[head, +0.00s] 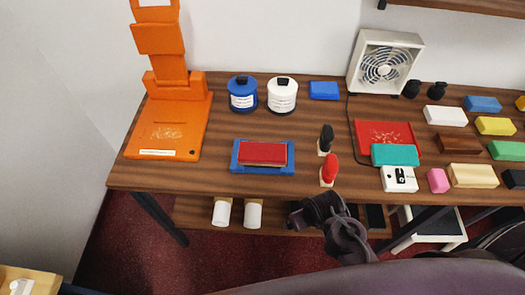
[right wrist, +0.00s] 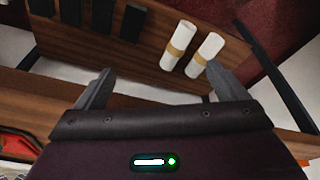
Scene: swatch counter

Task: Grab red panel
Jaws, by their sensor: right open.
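A flat red panel (head: 262,153) lies on a blue tray (head: 235,167) near the front edge of the wooden table. A second red flat piece (head: 372,128) lies farther right, partly covered by a teal block (head: 395,155). My right gripper (head: 298,215) is in front of and below the table edge, to the lower right of the blue tray. In the right wrist view its two fingers (right wrist: 160,72) are spread with nothing between them, above the lower shelf. The panel on the blue tray does not show in that view. My left gripper is out of view.
Two white rolls (head: 238,213) lie on the shelf under the table. Black-handled and red-handled stamps (head: 329,170) stand right of the tray. An orange stand (head: 170,125) is at left; several coloured blocks (head: 470,174) fill the right. Bare wood surrounds the tray's left and front.

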